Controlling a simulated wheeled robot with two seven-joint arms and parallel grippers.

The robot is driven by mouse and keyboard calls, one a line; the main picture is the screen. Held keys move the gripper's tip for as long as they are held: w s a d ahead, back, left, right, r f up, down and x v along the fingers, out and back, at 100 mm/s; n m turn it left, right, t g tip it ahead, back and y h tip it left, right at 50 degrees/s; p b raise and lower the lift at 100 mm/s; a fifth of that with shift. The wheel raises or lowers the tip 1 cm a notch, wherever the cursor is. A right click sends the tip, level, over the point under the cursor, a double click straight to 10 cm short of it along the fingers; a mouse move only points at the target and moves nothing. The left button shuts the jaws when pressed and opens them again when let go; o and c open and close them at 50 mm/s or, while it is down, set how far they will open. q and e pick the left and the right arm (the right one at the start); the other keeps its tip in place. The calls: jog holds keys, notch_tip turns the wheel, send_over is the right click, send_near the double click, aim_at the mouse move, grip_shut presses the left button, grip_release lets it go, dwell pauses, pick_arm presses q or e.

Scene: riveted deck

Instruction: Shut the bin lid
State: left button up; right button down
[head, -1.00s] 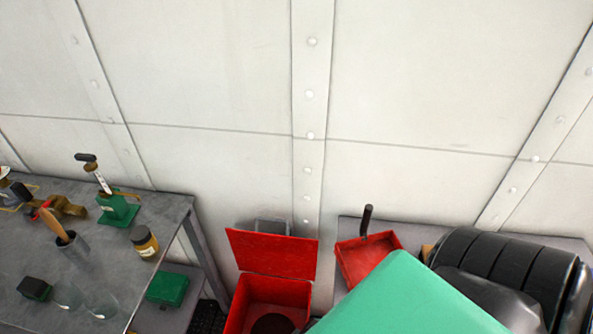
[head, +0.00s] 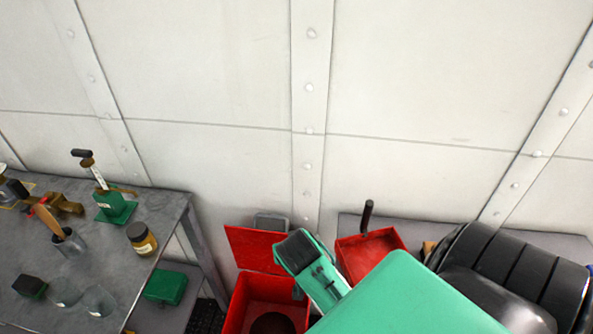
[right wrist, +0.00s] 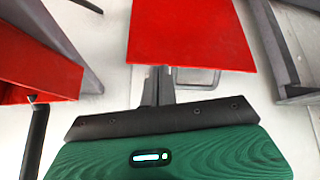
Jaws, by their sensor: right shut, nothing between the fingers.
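The red bin (head: 236,305) stands on the floor between the two tables. Its lid (head: 250,246) is open and stands up at the back of the bin. My right gripper (head: 297,250) is beside the lid's right edge in the head view and covers part of it. In the right wrist view its dark fingers (right wrist: 158,85) are shut and empty. They point toward a red panel, which looks like the lid (right wrist: 190,35), with a grey bracket below it. I cannot tell whether they touch it. My left gripper is not in view.
A grey workbench (head: 100,225) at left holds tools, a jar (head: 142,238) and glasses. A green box (head: 166,286) sits low beside it. A red tray (head: 365,255) with a black handle lies on the table to the right. The riveted wall is close behind.

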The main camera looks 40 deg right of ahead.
jog(key=w+d+r+m+h, duration=0.2)
jog(key=w+d+m, duration=0.2)
jog(key=w+d, duration=0.15)
jog(key=x, duration=0.3)
jog(key=p+x, duration=0.1)
jog(key=x, duration=0.1)
jog(key=a+x, duration=0.1)
jog(key=x, duration=0.2)
jog(key=shift+w+d+f, duration=0.2)
jog(key=shift+w+f, duration=0.2)
jog(key=shift+w, duration=0.15)
jog(key=shift+s+a+f+p, duration=0.1)
jog(key=shift+f+p, duration=0.15)
jog(key=shift+p, duration=0.2)
jog(key=shift+s+a+p, duration=0.45)
jog(key=shift+s+a, duration=0.55)
jog(key=shift+a, duration=0.15)
jog(key=shift+s+a, duration=0.15)
jog(key=shift+f, duration=0.15)
